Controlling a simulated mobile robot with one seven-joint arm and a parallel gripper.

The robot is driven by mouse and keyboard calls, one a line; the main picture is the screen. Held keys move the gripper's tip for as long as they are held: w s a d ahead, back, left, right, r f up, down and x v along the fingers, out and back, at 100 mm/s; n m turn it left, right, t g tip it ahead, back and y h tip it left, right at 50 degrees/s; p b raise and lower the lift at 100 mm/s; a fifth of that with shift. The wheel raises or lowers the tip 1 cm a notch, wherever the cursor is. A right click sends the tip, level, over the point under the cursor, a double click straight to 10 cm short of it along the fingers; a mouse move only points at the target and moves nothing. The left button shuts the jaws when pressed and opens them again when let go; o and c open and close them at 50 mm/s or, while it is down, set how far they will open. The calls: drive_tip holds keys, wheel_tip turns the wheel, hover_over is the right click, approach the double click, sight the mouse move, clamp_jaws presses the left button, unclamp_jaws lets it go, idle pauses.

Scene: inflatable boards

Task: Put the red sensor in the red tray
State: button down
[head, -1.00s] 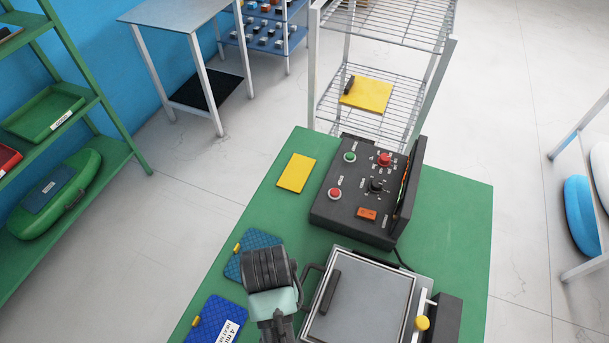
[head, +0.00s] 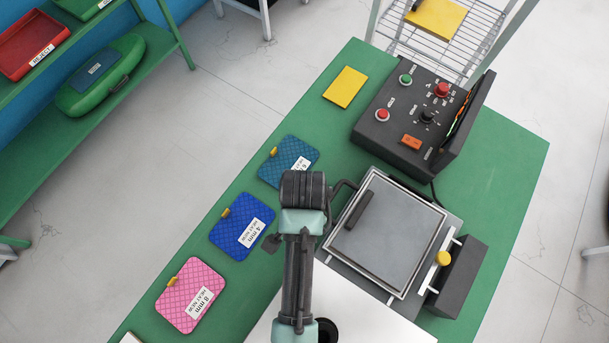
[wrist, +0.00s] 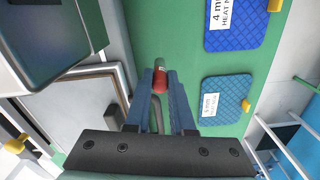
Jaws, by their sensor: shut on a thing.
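The red sensor (wrist: 159,82), a small red cylinder with a greyish end, shows in the wrist view between the blue fingers of my gripper (wrist: 162,78). My gripper is shut on it, above the green table. In the head view my own arm hides the sensor and most of the gripper. The red tray (head: 28,45), with a white label on its front, sits on the green shelf rack at the upper left of the head view, well apart from my gripper. The part of the tray in view looks empty.
Blue and pink pads (head: 190,295) lie along the left edge of the green table (head: 340,125). A black control box (head: 410,120) and a framed grey plate (head: 385,235) stand right of my arm. A green case (head: 100,75) lies on the lower shelf. Open floor separates table and rack.

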drive_tip(key=shift+f, duration=2)
drive_tip(key=shift+f, duration=0.15)
drive_tip(key=c, duration=0.8)
unclamp_jaws()
